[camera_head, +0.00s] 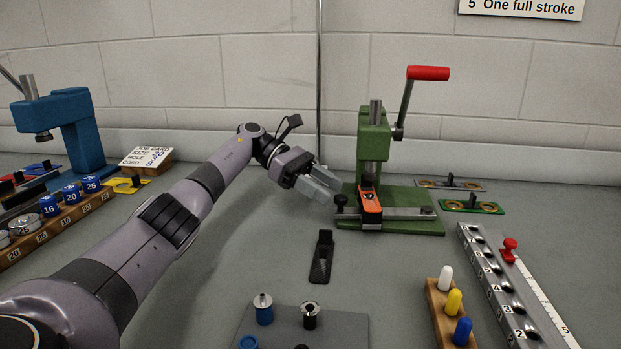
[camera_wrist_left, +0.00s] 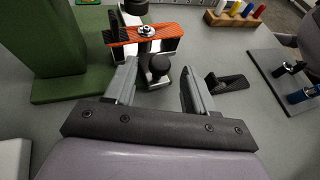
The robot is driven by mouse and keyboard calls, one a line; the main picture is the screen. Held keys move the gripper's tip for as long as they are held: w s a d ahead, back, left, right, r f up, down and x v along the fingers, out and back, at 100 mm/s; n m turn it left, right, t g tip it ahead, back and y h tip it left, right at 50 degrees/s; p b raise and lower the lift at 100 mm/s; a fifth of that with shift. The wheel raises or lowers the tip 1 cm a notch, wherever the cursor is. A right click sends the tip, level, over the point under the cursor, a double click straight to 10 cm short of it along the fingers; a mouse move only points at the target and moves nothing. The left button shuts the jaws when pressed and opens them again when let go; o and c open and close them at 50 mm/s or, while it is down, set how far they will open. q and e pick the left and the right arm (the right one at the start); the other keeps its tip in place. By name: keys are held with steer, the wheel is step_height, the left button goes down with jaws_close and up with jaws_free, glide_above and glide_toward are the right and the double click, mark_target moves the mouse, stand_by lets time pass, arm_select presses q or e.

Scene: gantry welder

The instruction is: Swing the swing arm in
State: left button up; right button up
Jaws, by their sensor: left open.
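A green press (camera_head: 374,150) with a red-tipped lever (camera_head: 428,73) stands on a green base at the back wall. A metal bar (camera_head: 412,211) crosses the base, with a black knob (camera_head: 341,200) at its left end. I take the bar and knob to be the swing arm, though no label shows this. An orange and black block (camera_head: 370,203) sits at the bar under the ram. My left gripper (camera_head: 326,187) is open just left of the knob. In the left wrist view the knob (camera_wrist_left: 158,66) appears between the open fingers, with no visible grip; the orange piece (camera_wrist_left: 143,34) lies beyond.
A black wedge-like piece (camera_head: 322,257) lies in front of the press. A grey plate (camera_head: 345,325) with pegs is nearer. A numbered rail (camera_head: 507,285) and a coloured-peg block (camera_head: 437,307) stand right. A blue press (camera_head: 65,130) stands far left.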

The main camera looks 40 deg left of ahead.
arm_select(q)
steer(key=shift+p+v, duration=0.35)
steer(key=shift+v, duration=2)
steer(key=shift+s+a+r, duration=0.15)
steer(key=shift+a+r, duration=0.1)
steer(key=shift+a, duration=0.15)
